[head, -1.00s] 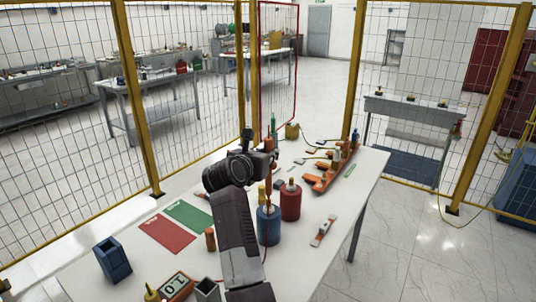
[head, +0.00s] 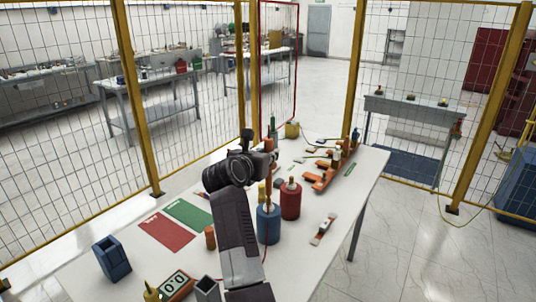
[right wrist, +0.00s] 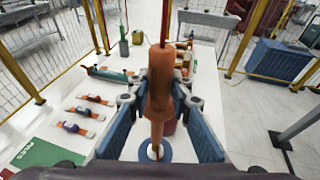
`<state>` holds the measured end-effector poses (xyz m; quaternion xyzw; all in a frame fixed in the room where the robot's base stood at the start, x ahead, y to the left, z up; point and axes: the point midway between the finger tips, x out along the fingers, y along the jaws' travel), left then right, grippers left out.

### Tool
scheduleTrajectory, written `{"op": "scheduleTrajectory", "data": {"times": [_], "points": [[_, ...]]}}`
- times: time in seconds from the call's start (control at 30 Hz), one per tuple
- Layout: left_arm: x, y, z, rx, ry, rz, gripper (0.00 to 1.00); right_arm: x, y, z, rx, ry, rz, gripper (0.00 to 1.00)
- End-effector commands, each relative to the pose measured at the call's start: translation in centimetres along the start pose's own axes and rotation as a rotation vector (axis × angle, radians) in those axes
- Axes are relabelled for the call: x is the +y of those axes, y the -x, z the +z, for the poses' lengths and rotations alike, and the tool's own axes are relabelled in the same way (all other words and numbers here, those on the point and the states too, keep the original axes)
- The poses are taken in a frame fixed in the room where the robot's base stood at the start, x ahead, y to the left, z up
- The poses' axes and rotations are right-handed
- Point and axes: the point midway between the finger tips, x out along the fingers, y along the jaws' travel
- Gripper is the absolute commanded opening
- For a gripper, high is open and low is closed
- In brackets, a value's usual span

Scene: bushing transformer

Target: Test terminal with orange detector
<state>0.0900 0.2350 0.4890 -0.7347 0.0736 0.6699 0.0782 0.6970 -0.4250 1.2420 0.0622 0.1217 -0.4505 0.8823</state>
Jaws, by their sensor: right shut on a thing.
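In the right wrist view, an orange probe (right wrist: 158,85) stands upright between the blue fingers of my right gripper (right wrist: 160,112), which is shut on it. In the head view, my right gripper (head: 262,162) is over the work table, and the probe (head: 268,190) hangs below it. The probe's narrow tip points down at the top of the blue transformer (head: 268,228); I cannot tell if they touch. The red transformer (head: 290,202) stands just behind it to the right. An orange meter with a digit display (head: 175,286) lies at the table's front. My left gripper is not in view.
A red mat (head: 166,233) and a green mat (head: 190,214) lie left of the arm. A blue holder (head: 111,260) stands at the left edge. Yellow-framed mesh fencing surrounds the table.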

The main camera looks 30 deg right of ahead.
Motion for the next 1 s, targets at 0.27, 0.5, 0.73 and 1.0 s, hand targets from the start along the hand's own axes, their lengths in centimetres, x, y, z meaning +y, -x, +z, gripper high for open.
{"op": "scheduleTrajectory", "data": {"times": [0.27, 0.5, 0.73, 1.0], "points": [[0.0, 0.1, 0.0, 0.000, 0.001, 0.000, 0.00, 0.0, 0.0, 0.0, 0.001, 0.000, 0.000, 0.00], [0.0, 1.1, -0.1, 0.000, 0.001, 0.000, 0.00, 0.0, 0.5, 1.6, 0.000, -0.001, 0.000, 0.00], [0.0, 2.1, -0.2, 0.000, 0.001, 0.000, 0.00, 0.1, 1.0, 3.4, -0.001, -0.002, 0.001, 0.00], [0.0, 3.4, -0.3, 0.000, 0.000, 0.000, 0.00, 0.0, 1.5, 5.5, -0.001, -0.002, 0.000, 0.00]]}}
